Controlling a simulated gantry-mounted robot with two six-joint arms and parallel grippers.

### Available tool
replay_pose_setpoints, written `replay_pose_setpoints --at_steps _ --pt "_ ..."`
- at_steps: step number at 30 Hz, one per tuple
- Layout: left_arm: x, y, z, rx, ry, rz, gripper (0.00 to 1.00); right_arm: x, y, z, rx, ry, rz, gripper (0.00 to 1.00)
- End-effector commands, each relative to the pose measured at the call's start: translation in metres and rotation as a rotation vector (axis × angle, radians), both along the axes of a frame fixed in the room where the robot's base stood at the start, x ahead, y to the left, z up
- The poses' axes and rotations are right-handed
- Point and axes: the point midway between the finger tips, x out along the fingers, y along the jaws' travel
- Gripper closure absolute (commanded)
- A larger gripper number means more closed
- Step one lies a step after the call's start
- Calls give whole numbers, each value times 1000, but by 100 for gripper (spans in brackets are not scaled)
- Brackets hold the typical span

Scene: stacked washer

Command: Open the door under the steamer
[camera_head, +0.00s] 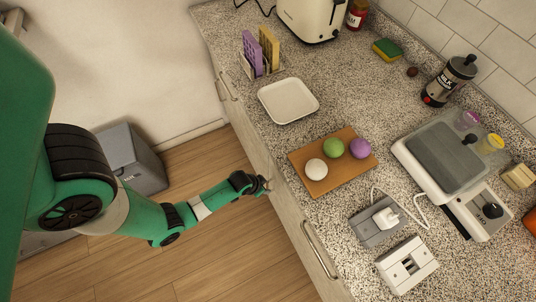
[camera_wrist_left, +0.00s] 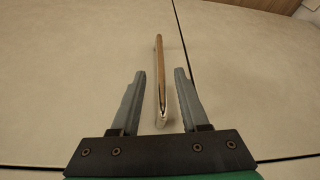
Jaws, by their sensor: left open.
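My left gripper (camera_head: 264,185) is at the cabinet front, just below the counter edge. In the left wrist view the same gripper (camera_wrist_left: 158,95) is open, with its two fingers apart. A long bar handle (camera_wrist_left: 160,75) on a pale door panel (camera_wrist_left: 85,70) lies between the fingers, and neither finger clearly touches it. The door looks shut, with thin seams around it. A white and grey appliance with a dark see-through lid (camera_head: 447,157), perhaps the steamer, stands on the counter at the right. My right gripper is not in view.
Another bar handle (camera_head: 320,250) is on the cabinet front, lower right of the gripper. The counter holds a cutting board (camera_head: 318,187) with round items, a white tray (camera_head: 287,101) and a toaster (camera_head: 312,18). A grey bin (camera_head: 133,160) stands by the wall. The wooden floor (camera_head: 210,260) is clear.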

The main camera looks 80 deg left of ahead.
Motion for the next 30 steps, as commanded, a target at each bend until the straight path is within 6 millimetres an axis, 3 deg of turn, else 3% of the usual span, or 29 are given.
replay_pose_setpoints --at_steps 1,6,17,25,30 --pt "5 2 -17 0 1 0 55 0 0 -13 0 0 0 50" --pt "15 6 -40 0 0 0 55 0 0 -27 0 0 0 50" --pt "18 8 -45 0 -1 0 55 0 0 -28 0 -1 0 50" --pt "18 8 -45 0 -1 0 100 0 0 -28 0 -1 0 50" --pt "18 8 -45 0 -1 0 100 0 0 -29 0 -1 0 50"
